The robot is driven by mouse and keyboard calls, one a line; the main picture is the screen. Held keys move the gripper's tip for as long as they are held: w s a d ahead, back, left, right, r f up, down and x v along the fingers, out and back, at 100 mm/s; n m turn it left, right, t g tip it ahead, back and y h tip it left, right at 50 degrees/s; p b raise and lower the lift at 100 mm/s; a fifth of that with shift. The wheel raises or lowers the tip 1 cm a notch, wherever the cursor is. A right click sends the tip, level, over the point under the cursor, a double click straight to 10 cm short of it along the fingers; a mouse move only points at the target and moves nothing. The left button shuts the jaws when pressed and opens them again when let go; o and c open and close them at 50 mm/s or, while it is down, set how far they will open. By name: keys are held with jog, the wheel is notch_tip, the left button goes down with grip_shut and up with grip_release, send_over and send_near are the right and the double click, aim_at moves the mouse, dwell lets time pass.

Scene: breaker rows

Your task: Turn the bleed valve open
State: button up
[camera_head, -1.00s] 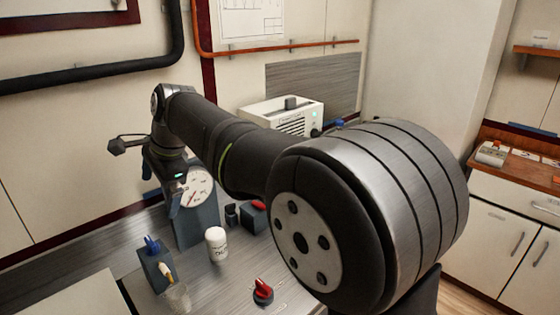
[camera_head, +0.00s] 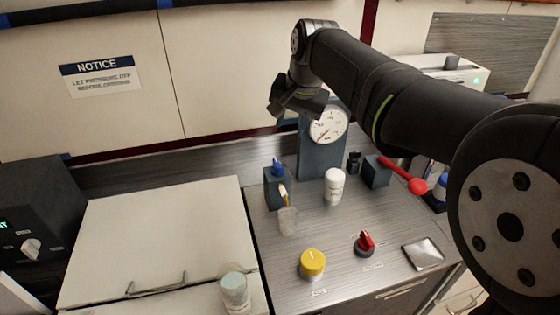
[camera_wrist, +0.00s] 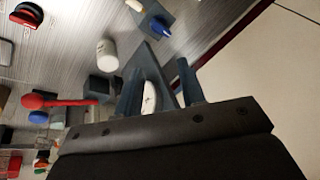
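I cannot read which fitting is labelled as the bleed valve. A small blue handle (camera_head: 277,168) sits on a grey block (camera_head: 273,190) with a yellowish spout (camera_head: 283,195) above a clear cup (camera_head: 287,221). The blue handle also shows in the wrist view (camera_wrist: 160,27). A red lever (camera_head: 403,174) with a ball end reaches right from another dark block (camera_head: 376,172). A gauge (camera_head: 328,125) stands on a grey pedestal between the blocks. My gripper (camera_head: 297,108) hangs at the gauge's upper left. Its fingers (camera_wrist: 162,90) are apart and empty in the wrist view.
A white bottle (camera_head: 334,185) stands before the gauge. A yellow knob (camera_head: 312,262), a red knob (camera_head: 365,243) and a silver plate (camera_head: 423,253) lie along the front of the bench. A white lidded box (camera_head: 150,235) fills the left, with a jar (camera_head: 235,290) at its front.

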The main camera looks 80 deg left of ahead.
aim_at(278, 164)
jog(key=a+f+n, duration=0.2)
jog(key=f, duration=0.3)
jog(key=s+a+f+n, duration=0.1)
jog(key=a+f+n, duration=0.1)
jog(key=f, duration=0.4)
jog(key=a+f+n, duration=0.2)
jog(key=f, duration=0.3)
jog(key=shift+s+a+f+n+t, duration=0.15)
jog(key=shift+s+n+t, duration=0.1)
jog(key=shift+n+t, duration=0.15)
grip_shut()
